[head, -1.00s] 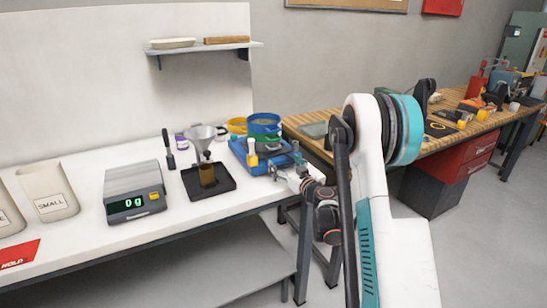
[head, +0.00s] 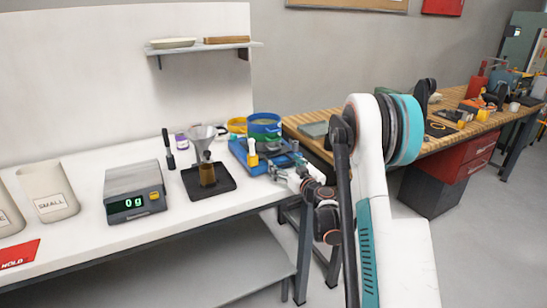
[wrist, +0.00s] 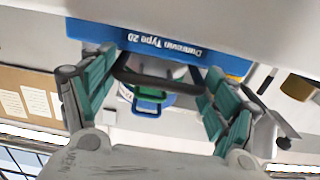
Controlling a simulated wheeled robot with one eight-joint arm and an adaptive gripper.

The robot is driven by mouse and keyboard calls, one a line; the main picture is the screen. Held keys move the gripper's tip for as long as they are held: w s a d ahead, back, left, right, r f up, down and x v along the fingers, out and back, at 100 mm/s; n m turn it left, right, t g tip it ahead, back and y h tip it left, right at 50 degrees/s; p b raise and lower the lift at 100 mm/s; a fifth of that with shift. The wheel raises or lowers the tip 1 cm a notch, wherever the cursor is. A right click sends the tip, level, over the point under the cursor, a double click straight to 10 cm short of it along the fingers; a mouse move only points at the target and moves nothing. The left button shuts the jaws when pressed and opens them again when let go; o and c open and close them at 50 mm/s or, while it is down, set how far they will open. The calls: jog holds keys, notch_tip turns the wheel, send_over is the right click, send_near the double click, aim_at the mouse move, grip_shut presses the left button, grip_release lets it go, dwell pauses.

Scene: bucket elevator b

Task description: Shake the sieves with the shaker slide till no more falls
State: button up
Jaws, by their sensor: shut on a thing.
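The blue shaker (head: 243,158) stands at the right end of the white bench, with sieves in blue and green at its place. In the wrist view its blue body (wrist: 90,30) carries upside-down lettering. My gripper (wrist: 160,72) has its teal fingers on either side of a black handle (wrist: 158,82) and is shut on it. Green (wrist: 150,94) and blue (wrist: 147,108) handles show beyond it. In the head view my gripper (head: 288,166) is at the shaker's right front side, small and partly hidden. Any falling material cannot be made out.
A funnel (head: 202,135) stands over a jar on a black tray (head: 220,185) left of the shaker. A scale (head: 134,192) reads 0 g. A bin marked SMALL (head: 50,190) is farther left. A wooden bench (head: 310,125) adjoins at right.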

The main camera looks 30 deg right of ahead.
jog(key=shift+s+d, duration=0.25)
jog(key=shift+s, duration=0.7)
jog(key=shift+w, duration=0.1)
jog(key=shift+w+r, duration=0.1)
jog(key=shift+w, duration=2)
